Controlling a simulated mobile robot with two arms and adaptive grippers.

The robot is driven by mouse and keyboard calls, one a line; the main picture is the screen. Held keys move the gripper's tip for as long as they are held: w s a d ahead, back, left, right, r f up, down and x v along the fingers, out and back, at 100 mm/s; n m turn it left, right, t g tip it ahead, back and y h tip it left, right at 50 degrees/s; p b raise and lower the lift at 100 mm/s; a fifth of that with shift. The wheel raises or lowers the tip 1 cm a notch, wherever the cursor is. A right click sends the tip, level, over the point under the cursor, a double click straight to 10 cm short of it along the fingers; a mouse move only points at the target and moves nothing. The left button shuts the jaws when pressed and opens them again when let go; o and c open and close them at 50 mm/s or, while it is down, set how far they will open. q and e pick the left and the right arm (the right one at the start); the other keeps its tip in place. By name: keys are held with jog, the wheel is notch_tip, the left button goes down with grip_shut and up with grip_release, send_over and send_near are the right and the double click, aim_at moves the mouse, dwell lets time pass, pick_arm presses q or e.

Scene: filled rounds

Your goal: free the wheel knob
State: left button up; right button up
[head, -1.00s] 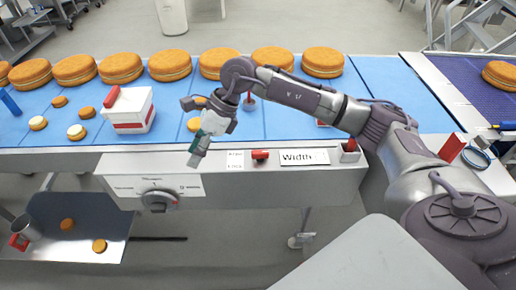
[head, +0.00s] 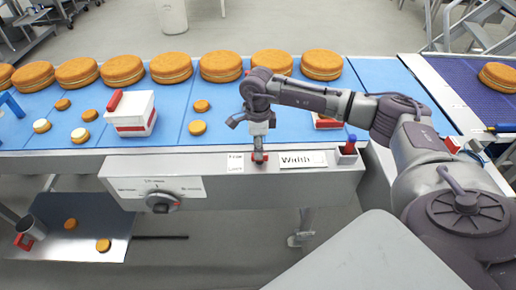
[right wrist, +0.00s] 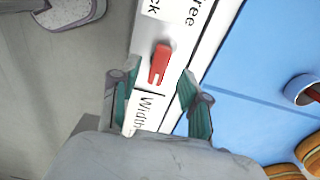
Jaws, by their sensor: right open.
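A small red lever (head: 265,157) sits on the grey front rail beside a small label (head: 235,162), on which the wrist view shows "Free" and part of a second word. A "Width" label (head: 303,159) is on its other side. My right gripper (head: 259,151) is right above the lever, pointing down and partly hiding it. In the right wrist view the lever (right wrist: 160,64) shows between the open fingers (right wrist: 157,82), with a gap on both sides. A round dark knob with a red mark (head: 163,202) is on the white front panel. My left gripper is not in view.
A blue belt (head: 190,103) behind the rail carries large round cakes (head: 171,67), small ones and a red-and-white box (head: 131,112). A holder (head: 347,155) stands right of the Width label. A metal tray (head: 75,235) hangs low at left.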

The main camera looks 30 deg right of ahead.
jog(key=shift+f, duration=1.5)
jog(key=shift+c, duration=0.4)
grip_shut()
